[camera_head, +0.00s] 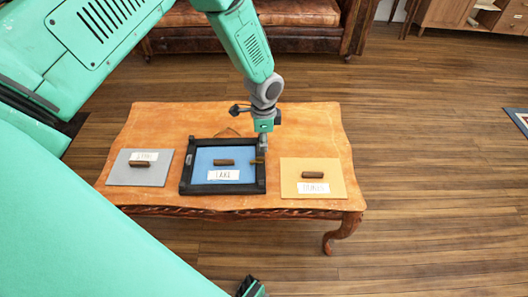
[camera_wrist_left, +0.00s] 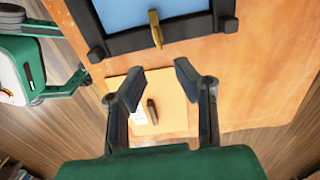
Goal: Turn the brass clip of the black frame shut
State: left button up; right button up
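The black frame (camera_head: 187,172) lies on the table around a blue panel (camera_head: 205,160) with a brown handle and a paper label. It also shows in the left wrist view (camera_wrist_left: 190,36). The brass clip (camera_head: 258,160) sits on the frame's right bar. In the left wrist view the clip (camera_wrist_left: 156,30) lies across the bar, one end over the blue panel. My left gripper (camera_head: 263,146) is over the frame's right side, by the clip. Its fingers (camera_wrist_left: 160,70) are apart and empty, short of the clip. What seems to be part of my right gripper (camera_head: 250,288) shows at the bottom edge.
A grey panel (camera_head: 125,172) lies left of the frame, and a tan panel (camera_head: 335,172) lies right of it. Both bear brown handles and labels. The wooden table (camera_head: 310,120) has bare room behind them. A brown leather sofa (camera_head: 300,15) stands behind.

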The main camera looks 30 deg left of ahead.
pick_arm(q)
jog(key=shift+r, duration=2.2)
